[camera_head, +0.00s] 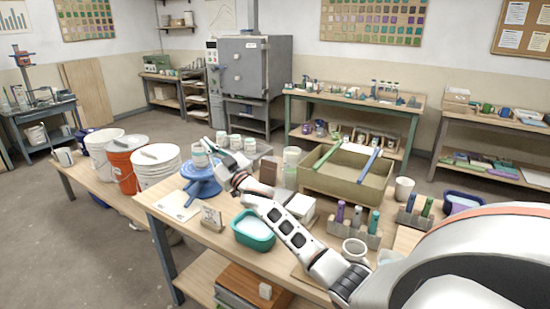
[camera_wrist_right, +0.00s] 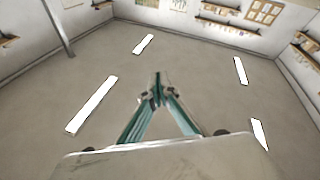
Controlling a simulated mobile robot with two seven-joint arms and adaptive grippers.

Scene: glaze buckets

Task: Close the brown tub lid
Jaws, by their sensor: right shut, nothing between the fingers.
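A small dark brown upright panel (camera_head: 268,170) shows behind my right wrist in the head view. I cannot tell whether it is the brown tub's lid, and no brown tub body is clearly visible, since my right arm covers that part of the table. My right gripper (camera_head: 208,146) is shut and empty, above the blue turntable (camera_head: 201,183) and close to a pale jar on it. In the right wrist view its fingertips (camera_wrist_right: 158,80) meet, with only ceiling, lights and walls beyond. My left gripper is not in view.
An open teal tub (camera_head: 254,232) with white contents stands at the table's front. A large olive-tan open box (camera_head: 345,185) with sticks across it stands behind. An orange bucket (camera_head: 125,165) and white buckets (camera_head: 157,168) stand at left. Tool racks (camera_head: 355,228) and cups crowd the right.

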